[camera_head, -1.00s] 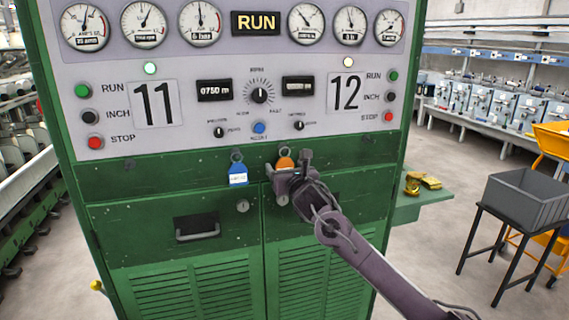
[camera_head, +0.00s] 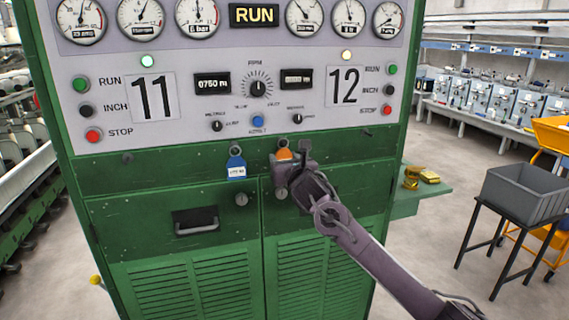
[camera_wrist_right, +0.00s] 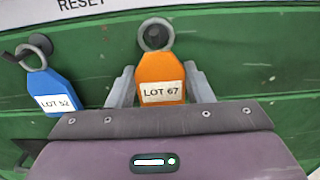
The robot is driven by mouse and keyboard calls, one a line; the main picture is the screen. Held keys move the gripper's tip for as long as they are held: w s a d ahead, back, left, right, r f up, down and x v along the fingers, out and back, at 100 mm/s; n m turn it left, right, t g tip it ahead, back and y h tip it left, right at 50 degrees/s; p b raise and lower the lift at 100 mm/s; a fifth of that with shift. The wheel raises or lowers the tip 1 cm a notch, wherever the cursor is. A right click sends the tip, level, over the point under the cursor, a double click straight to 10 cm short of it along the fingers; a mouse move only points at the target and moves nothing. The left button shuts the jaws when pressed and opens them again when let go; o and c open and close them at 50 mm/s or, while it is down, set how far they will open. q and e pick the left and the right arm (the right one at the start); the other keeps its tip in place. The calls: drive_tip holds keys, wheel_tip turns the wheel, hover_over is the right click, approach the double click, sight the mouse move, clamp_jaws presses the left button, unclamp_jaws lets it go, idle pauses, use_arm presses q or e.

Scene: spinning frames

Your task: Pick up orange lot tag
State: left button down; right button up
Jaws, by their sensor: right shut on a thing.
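The orange lot tag (camera_wrist_right: 160,72) hangs by a grey ring on the green cabinet front and reads LOT 67 in the right wrist view. In the head view its upper part (camera_head: 284,154) shows above my right gripper (camera_head: 285,168). In the right wrist view my right gripper (camera_wrist_right: 161,88) has a finger on each side of the tag and is shut on it. The tag's lower end is hidden behind the gripper body. My left gripper is not in view.
A blue tag (camera_head: 236,166) marked LOT 52 hangs to the left of the orange one. Gauges and buttons fill the panel (camera_head: 250,95) above. A green side shelf (camera_head: 425,183) with small yellow items stands right of the cabinet, and a grey crate (camera_head: 523,195) is on a stand farther right.

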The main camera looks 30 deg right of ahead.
drive_tip(key=shift+r+b, duration=0.3)
drive_tip(key=shift+r, duration=0.15)
drive_tip(key=b+v, duration=0.6)
drive_tip(key=v, duration=1.2)
drive_tip(key=shift+d+r, duration=0.1)
drive_tip(key=shift+r+p, duration=0.65)
drive_tip(key=shift+p, duration=0.05)
drive_tip(key=shift+f, duration=0.1)
